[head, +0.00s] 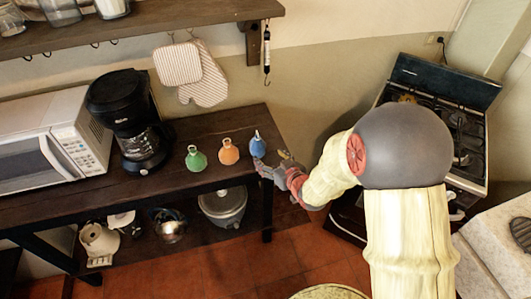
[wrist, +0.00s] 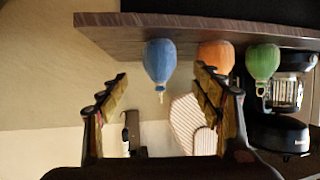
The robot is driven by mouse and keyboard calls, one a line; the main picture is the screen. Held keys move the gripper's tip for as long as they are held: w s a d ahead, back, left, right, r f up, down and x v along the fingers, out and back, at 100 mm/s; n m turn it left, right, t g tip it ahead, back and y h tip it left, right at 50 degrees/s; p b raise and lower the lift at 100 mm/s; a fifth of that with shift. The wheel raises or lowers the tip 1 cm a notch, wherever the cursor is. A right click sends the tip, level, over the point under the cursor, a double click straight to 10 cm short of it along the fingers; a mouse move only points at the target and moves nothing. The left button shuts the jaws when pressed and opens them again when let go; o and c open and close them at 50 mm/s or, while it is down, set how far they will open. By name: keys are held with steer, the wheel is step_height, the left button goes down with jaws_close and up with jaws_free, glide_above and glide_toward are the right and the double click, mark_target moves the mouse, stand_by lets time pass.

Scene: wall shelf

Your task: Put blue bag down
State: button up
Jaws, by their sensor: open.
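The blue bag (head: 257,146) is small and rounded with a narrow neck. It stands upright on the dark wooden counter (head: 225,118), near its right end. In the wrist view, which is upside down, the blue bag (wrist: 159,62) shows between and beyond the two fingers, its base against the counter (wrist: 110,27). My gripper (head: 262,166) is just in front of the blue bag at the counter's front edge. In the wrist view my gripper (wrist: 160,78) is open, its fingers spread wide with nothing held between them.
An orange bag (head: 229,152) and a green bag (head: 195,159) stand left of the blue one. A coffee maker (head: 130,120) and microwave (head: 50,140) are farther left. Oven mitts (head: 195,72) hang behind. A stove (head: 440,110) is right.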

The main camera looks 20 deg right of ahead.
steer(key=s+d+r+m+g+h, duration=0.25)
steer(key=s+r, duration=0.55)
steer(key=r, duration=0.6)
steer(key=s+a+r+g, duration=0.2)
steer(key=s+r, duration=0.1)
steer(key=s, duration=0.8)
steer(key=s+a+r+g, duration=0.2)
steer(key=s+r+g, duration=0.1)
steer(key=s, duration=0.8)
steer(key=shift+s+r, duration=0.25)
steer(key=shift+r, duration=0.25)
